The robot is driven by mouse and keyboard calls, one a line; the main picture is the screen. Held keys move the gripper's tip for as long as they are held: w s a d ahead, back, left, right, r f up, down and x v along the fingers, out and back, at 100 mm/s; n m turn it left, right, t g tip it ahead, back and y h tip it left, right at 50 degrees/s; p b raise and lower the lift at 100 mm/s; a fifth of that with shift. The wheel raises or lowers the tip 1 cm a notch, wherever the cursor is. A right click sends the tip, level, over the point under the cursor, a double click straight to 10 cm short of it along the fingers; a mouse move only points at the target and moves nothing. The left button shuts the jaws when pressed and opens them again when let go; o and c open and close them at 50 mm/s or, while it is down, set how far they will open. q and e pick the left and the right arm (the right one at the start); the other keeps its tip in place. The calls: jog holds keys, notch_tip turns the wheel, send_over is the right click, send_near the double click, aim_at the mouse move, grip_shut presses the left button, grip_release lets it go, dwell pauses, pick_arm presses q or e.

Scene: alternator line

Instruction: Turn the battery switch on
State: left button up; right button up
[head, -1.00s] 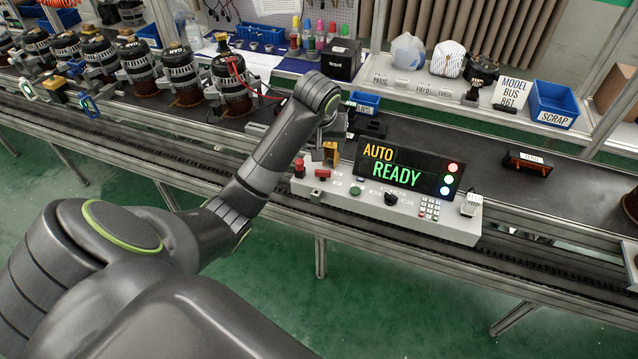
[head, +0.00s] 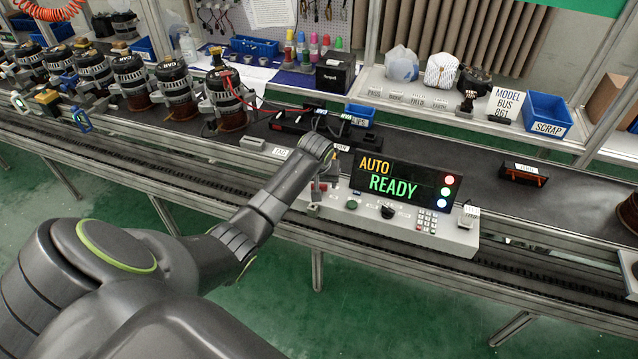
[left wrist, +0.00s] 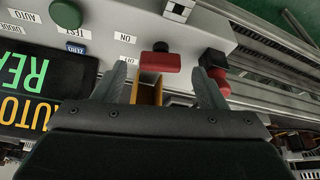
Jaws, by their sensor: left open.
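The control box (head: 400,225) stands on the line's front edge with its lit AUTO READY display. In the left wrist view a red switch handle (left wrist: 160,60) sits on the box top, beside ON and OFF labels. A yellow bracket-like part (left wrist: 148,90) is just below it in that picture. My left gripper (left wrist: 160,82) is open and empty above the box, its fingers on either side of the bracket, with the red handle just beyond the fingertips. My right gripper is out of view.
A second red knob (left wrist: 215,70) stands close to the right finger in the left wrist view. A green button (left wrist: 66,14) is farther left. Several alternators (head: 225,100) line the conveyor at left. A blue scrap bin (head: 548,112) stands at right.

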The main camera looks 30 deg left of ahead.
pick_arm(q)
jog(key=shift+w+a+f, duration=0.1)
jog(key=shift+w+f, duration=0.1)
jog(key=shift+f, duration=0.6)
jog(key=c, duration=1)
jog(key=shift+a+r+m+h+p, duration=0.1)
jog(key=shift+r+m+h+p, duration=0.15)
jog(key=shift+m+p, duration=0.45)
jog(key=shift+f+m+h+p, duration=0.2)
jog(key=shift+m+h+p, duration=0.25)
jog(key=shift+m, duration=0.35)
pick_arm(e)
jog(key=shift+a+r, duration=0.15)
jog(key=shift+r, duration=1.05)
pick_arm(q)
jog(key=o, duration=1)
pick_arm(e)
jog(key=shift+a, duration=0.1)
